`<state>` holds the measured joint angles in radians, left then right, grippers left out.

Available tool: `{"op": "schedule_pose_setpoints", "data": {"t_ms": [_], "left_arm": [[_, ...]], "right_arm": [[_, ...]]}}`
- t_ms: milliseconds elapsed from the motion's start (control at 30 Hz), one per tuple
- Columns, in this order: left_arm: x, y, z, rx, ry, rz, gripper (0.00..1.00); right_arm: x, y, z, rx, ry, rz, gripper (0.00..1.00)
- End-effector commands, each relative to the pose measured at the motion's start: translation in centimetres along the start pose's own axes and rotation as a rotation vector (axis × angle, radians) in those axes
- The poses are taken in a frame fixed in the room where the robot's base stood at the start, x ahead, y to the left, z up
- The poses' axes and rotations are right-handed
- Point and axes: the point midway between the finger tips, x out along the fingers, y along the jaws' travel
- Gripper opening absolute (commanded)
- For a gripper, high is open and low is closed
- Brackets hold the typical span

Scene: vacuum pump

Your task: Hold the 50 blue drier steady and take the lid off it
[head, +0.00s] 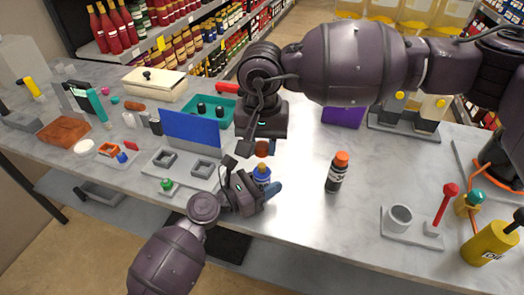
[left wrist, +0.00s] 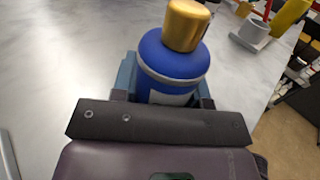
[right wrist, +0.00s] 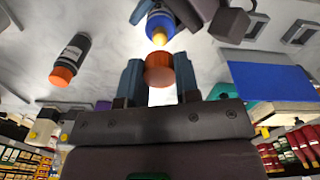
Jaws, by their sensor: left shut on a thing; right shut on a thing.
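The drier is a blue bottle with a gold neck (head: 262,174), upright over the front of the counter. My left gripper (head: 254,190) is shut on its body; the left wrist view shows the blue body (left wrist: 172,65) between the fingers and the bare gold neck (left wrist: 186,25) on top. My right gripper (right wrist: 159,82) points down from above, shut on a round orange-brown lid (right wrist: 159,69). In the head view the lid (head: 263,148) is above and behind the neck, with a visible gap. The drier's lower end is hidden in the head view.
A dark bottle with an orange cap (head: 337,172) stands to the right. Farther right are a grey holder with a cup (head: 400,217) and a yellow oil can (head: 490,243). A blue panel on a grey base (head: 190,130) is on the left. Counter between bottle and holder is clear.

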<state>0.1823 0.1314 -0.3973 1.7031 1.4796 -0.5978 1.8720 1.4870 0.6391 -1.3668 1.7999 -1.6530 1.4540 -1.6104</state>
Motion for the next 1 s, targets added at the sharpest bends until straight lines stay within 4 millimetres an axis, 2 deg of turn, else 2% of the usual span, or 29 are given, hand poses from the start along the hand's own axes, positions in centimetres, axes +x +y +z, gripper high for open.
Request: {"op": "schedule_pose_setpoints", "data": {"t_ms": [100, 300, 333, 500, 833, 1000], "left_arm": [[0.0, 0.0, 0.1, 0.000, -0.001, 0.000, 0.00], [0.0, 0.0, 0.1, 0.000, -0.001, 0.000, 0.00], [0.0, 0.0, 0.1, 0.000, -0.001, 0.000, 0.42], [0.0, 0.0, 0.0, 0.000, -0.001, 0.000, 0.68], [-0.2, 0.0, 0.0, 0.000, 0.000, 0.000, 0.70], [-1.8, 0.1, 0.0, -0.001, 0.000, 0.002, 0.70]], "right_arm": [[-1.0, 0.0, 0.0, 0.000, 0.000, -0.001, 0.01], [-1.1, 0.0, 0.0, 0.000, 0.000, 0.000, 0.01], [-1.1, 0.0, 0.0, 0.000, 0.000, 0.000, 0.01], [-1.0, 0.0, 0.0, 0.000, 0.000, 0.000, 0.01], [-1.0, 0.0, 0.0, 0.000, 0.000, 0.000, 0.01], [-1.1, 0.0, 0.0, 0.000, 0.000, 0.000, 0.01]]}}
